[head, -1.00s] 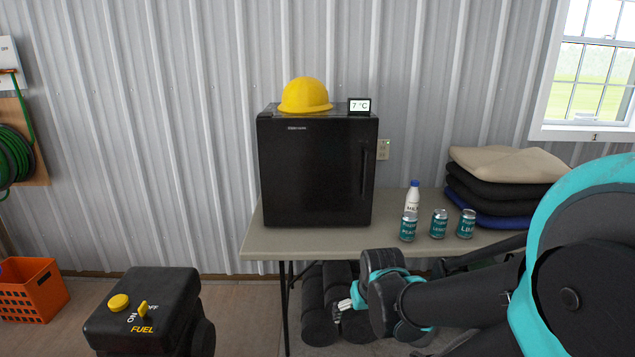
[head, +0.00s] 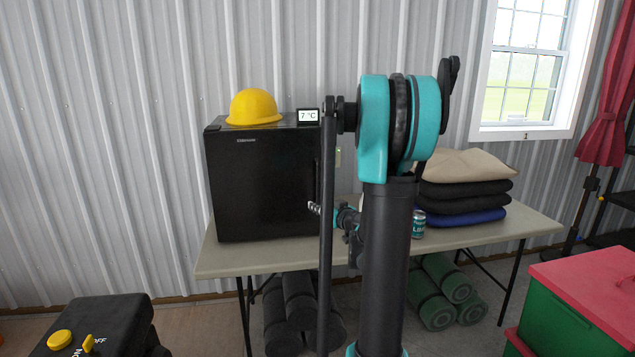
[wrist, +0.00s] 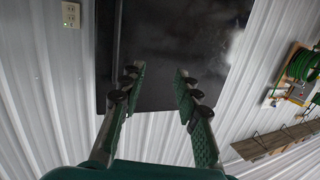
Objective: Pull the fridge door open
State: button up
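The black fridge (head: 260,185) stands on the table with its door shut. Its handle is near the door's right edge; my arm hides most of it in the head view. In the wrist view the dark fridge front (wrist: 190,40) fills the upper middle, and a thin dark upright bar (wrist: 117,35), which looks like the handle, is left of my fingers. My gripper (wrist: 158,80) is open with nothing between its fingers. In the head view my gripper (head: 314,208) is close to the door's right side; I cannot tell whether it touches.
A yellow hard hat (head: 254,107) and a temperature display (head: 308,116) sit on the fridge. On the table (head: 520,226), a can (head: 418,224) and folded cloths (head: 463,186) show right of my arm. A red-and-green box (head: 570,310) stands front right.

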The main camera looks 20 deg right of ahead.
aim_at(318, 181)
jog(key=w+d+r+m+t+h, duration=0.1)
jog(key=w+d+t+h, duration=0.15)
jog(key=d, duration=0.45)
jog(key=shift+g, duration=0.35)
jog(key=w, duration=0.5)
jog(key=w+a, duration=0.1)
jog(key=w, duration=0.5)
jog(key=w+a, duration=0.1)
jog(key=w, duration=0.5)
jog(key=shift+w+r, duration=0.15)
jog(key=shift+w, duration=0.1)
jog(key=shift+c, duration=0.2)
grip_shut()
